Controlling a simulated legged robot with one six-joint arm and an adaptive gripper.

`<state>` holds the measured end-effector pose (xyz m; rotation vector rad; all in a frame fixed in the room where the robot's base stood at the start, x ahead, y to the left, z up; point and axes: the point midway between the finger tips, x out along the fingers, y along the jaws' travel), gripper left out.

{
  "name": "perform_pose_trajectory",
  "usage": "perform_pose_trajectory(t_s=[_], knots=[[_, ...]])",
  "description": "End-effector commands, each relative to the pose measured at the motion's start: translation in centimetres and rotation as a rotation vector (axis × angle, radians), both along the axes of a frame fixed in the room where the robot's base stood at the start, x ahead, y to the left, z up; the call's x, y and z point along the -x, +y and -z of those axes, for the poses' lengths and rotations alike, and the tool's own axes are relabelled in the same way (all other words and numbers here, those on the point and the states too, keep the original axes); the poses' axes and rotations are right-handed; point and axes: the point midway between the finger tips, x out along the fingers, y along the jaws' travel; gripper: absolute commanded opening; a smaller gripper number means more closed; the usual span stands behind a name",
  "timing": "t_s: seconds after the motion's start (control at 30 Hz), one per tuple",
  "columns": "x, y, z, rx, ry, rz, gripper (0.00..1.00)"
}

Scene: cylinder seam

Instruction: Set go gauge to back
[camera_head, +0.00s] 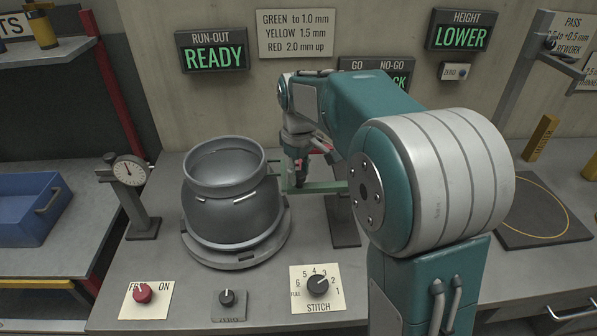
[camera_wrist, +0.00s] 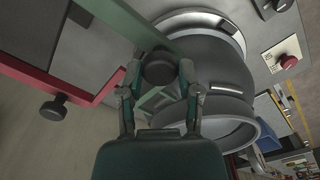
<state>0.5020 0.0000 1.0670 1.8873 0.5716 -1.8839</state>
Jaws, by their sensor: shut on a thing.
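The go gauge appears as a green bar (camera_head: 322,187) beside the neck of the grey cylinder (camera_head: 234,205). In the wrist view the green bar (camera_wrist: 117,17) runs diagonally to the cylinder, with a dark round knob (camera_wrist: 160,68) on it. My gripper (camera_wrist: 160,72) is shut on that knob, one finger on each side. In the head view my gripper (camera_head: 300,178) is small and partly hidden by my arm. A red bar (camera_wrist: 55,83) with its own black knob (camera_wrist: 53,110) lies to the left in the wrist view. The exact contact between green bar and cylinder is unclear.
The GO/NO-GO display (camera_head: 374,68) is partly hidden by my arm; only "CK" shows. The run-out sign (camera_head: 213,50) reads READY and the height sign (camera_head: 461,31) LOWER. A dial indicator (camera_head: 129,171) stands left; the stitch dial (camera_head: 318,287) and red knob (camera_head: 143,293) are in front.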

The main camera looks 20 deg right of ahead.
Motion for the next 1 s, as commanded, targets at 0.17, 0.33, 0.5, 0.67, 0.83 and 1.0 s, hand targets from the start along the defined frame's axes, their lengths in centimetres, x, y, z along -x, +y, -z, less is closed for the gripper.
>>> perform_pose_trajectory(t_s=[0.17, 0.33, 0.5, 0.67, 0.83, 1.0], knots=[[0.6, -2.9, 0.2, 0.002, 0.006, 0.005, 0.00], [1.2, -5.7, 0.3, 0.000, 0.009, 0.004, 0.00], [1.4, -6.4, 0.3, 0.001, 0.009, 0.001, 0.00], [1.4, -6.6, 0.4, 0.002, 0.011, 0.001, 0.00], [1.4, -6.6, 0.3, 0.000, 0.009, 0.001, 0.78], [1.3, -6.4, 0.2, 0.001, 0.005, 0.001, 0.78]])
